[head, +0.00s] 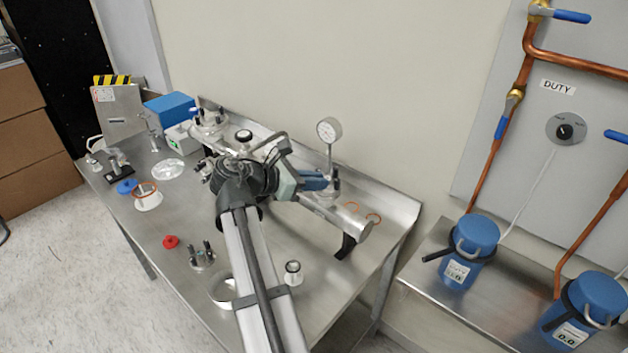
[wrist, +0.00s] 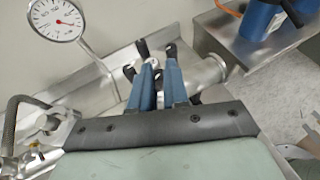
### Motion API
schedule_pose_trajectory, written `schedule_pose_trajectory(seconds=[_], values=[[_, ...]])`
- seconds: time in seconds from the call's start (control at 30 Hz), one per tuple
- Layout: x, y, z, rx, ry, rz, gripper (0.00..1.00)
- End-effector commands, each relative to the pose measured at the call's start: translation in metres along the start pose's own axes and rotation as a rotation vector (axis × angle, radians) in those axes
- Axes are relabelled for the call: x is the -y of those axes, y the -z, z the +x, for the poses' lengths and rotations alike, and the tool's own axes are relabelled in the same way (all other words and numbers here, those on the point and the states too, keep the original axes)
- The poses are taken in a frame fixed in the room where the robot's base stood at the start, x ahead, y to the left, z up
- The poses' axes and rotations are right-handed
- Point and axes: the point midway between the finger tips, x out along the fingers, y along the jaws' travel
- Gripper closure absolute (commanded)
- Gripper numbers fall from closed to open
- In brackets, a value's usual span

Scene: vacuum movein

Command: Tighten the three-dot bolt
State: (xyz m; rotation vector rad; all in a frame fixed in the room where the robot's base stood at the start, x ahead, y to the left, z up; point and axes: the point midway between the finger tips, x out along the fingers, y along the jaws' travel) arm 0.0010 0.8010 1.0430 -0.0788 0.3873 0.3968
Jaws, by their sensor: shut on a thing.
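My gripper (head: 328,182) is at the metal tube assembly near the back of the steel bench, beside the dial gauge (head: 329,131). In the wrist view its two blue fingers (wrist: 150,68) are close together, shut on a small dark thing (wrist: 143,48) that shows between and beyond the tips. I cannot tell whether that thing is a bolt or a tool. A shiny metal tube (head: 345,217) lies under and to the right of the fingers and also shows in the wrist view (wrist: 208,72). No three-dot mark can be made out; my arm hides part of the assembly.
The steel bench (head: 185,225) holds a red part (head: 171,242), a blue part (head: 126,186), a white flanged piece (head: 147,198) and orange rings (head: 373,217). Blue flasks (head: 477,236) stand on a shelf to the right. A wall rises close behind.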

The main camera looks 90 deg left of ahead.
Motion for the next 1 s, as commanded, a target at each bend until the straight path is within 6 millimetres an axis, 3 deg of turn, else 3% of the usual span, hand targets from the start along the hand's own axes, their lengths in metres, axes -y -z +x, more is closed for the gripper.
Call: schedule_pose_trajectory(seconds=[0.23,0.6,0.97,1.0], values=[[-0.0026,-0.0002,0.0002,-0.001,0.029,0.010,1.00],[-0.0060,-0.0001,0.0008,-0.001,0.234,0.096,1.00],[-0.0038,0.0003,0.0003,-0.001,0.252,0.104,1.00],[-0.0038,0.0003,0.0003,-0.001,0.252,0.104,0.82]])
